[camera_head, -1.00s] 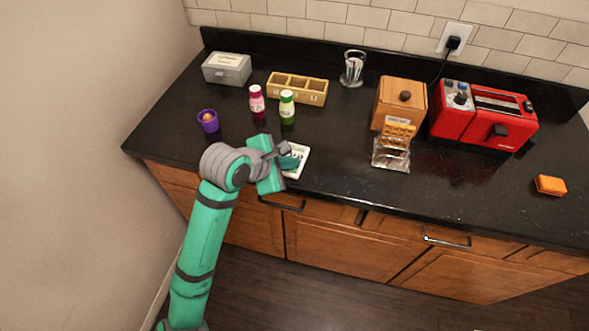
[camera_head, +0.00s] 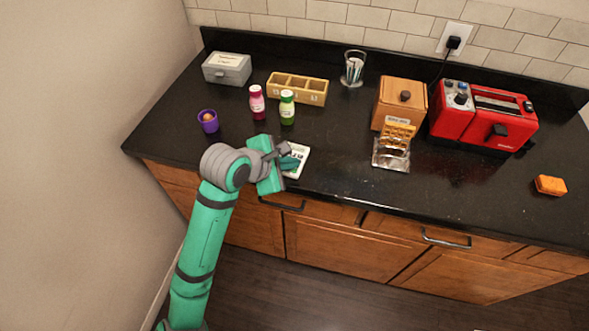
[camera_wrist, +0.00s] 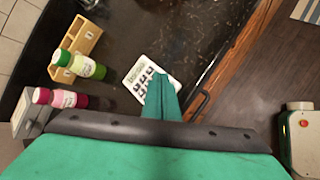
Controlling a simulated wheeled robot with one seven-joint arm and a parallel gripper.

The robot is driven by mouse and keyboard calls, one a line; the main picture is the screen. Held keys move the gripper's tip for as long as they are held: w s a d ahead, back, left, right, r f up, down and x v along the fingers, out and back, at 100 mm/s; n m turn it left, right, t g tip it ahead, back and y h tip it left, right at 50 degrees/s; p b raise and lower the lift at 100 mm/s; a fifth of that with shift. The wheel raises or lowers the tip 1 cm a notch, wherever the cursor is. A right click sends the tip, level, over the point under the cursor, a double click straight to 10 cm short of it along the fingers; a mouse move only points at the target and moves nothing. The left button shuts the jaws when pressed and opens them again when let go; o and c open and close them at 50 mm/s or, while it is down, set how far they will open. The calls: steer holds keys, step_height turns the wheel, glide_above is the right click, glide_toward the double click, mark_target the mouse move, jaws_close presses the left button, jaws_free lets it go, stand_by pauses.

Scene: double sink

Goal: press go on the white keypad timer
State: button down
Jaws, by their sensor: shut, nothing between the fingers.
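The white keypad timer (camera_head: 299,153) lies flat near the counter's front edge, partly hidden by my gripper in the head view. In the wrist view the white keypad timer (camera_wrist: 138,73) shows rows of dark keys and some print along its far end. My gripper (camera_wrist: 163,82) is shut and empty, its teal fingers over the timer's lower right part and hiding some keys. In the head view my gripper (camera_head: 291,161) is also over the timer. I cannot tell whether the fingertips touch a key, and the go key cannot be made out.
A green bottle (camera_head: 287,108) and a pink bottle (camera_head: 257,103) stand behind the timer. A purple cup (camera_head: 208,121) is at left.

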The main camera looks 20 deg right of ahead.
mark_target(291, 174)
steer(key=shift+f, duration=0.65)
stand_by(0.5)
steer(key=shift+r, duration=0.75)
steer(key=shift+r, duration=2.5)
